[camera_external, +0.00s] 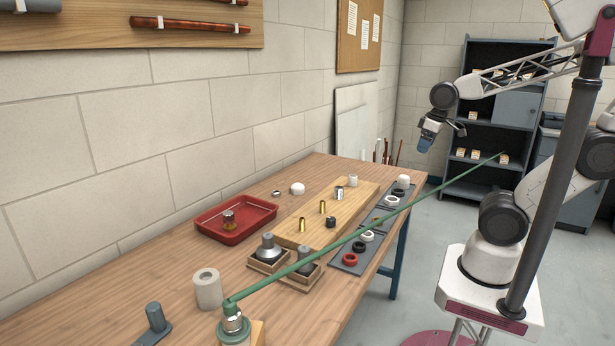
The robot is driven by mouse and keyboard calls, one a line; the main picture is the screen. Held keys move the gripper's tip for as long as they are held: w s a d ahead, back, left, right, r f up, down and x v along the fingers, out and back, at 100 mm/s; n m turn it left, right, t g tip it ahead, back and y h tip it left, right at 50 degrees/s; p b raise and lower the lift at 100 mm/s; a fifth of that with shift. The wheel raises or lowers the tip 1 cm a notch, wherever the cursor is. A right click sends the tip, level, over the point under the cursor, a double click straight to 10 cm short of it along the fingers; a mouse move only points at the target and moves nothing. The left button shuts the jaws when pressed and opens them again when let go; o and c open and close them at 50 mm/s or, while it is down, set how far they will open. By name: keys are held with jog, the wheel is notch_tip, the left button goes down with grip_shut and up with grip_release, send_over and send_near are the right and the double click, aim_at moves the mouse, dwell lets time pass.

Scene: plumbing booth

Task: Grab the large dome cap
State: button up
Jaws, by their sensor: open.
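The large dome cap is not certain in this view. A rounded white cap (297,188) sits on the wooden table near the wall, behind the board. A larger grey dome-like piece (267,246) with a narrow top stands in a wooden holder at the table's middle, and a smaller grey piece (305,261) stands beside it. My gripper (442,136) is open and empty, with its fingers apart. It hangs in the air beyond the table's far right end, well away from all these pieces.
A red tray (207,222) holds a metal fitting. A wooden board (290,232) carries brass and metal fittings; grey mats (346,268) hold several rings. A long green rod (400,212) slants above the table from a green-and-metal piece (233,325). A white roll (208,289) stands nearby.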

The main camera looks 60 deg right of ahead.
jog(key=shift+w, duration=0.1)
dwell(0.3)
jog(key=w+a+f+m+g+y, duration=0.1)
jog(key=w+a+m+y, duration=0.15)
jog(key=w, duration=0.35)
jog(key=w+a+f+m+g+y, duration=0.1)
jog(key=w+a+f+m+y, duration=0.15)
jog(key=w, duration=0.45)
jog(key=m+t+y, duration=0.5)
jog(key=m+y, duration=0.2)
jog(key=m, duration=1.1)
send_near(299, 184)
jog(key=x, duration=0.3)
jog(key=shift+w+d+f, duration=0.1)
jog(key=shift+f, duration=0.15)
jog(key=shift+x, duration=1.35)
jog(key=shift+r, duration=0.1)
